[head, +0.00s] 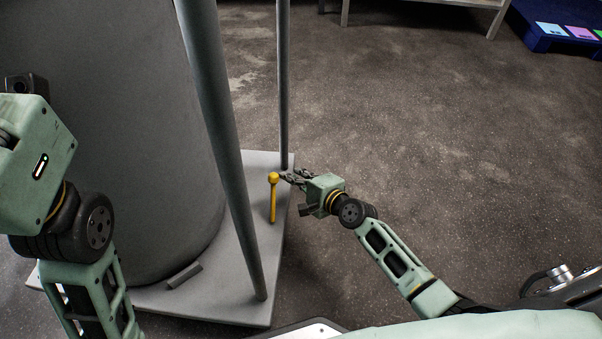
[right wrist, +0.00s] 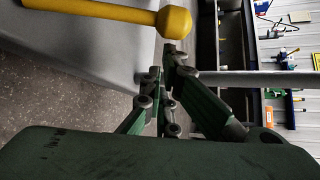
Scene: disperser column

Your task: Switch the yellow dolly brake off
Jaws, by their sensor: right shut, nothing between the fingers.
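The yellow dolly brake (head: 273,198) is a lever with a round knob that stands up from the grey dolly platform (head: 190,302) near its right edge. My right gripper (head: 285,177) is shut and empty, its fingertips close to the right of the knob. In the right wrist view the yellow lever (right wrist: 105,12) runs across the top, with its knob just beyond my shut fingertips (right wrist: 162,60). I cannot tell whether they touch. My left arm (head: 60,215) is at the left; its fingers are out of view.
A large grey drum (head: 110,120) stands on the platform, with a thick slanted post (head: 222,130) and a thinner post (head: 283,90) beside it. A blue pallet (head: 545,38) and a table (head: 460,3) are at the back. The floor to the right is clear.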

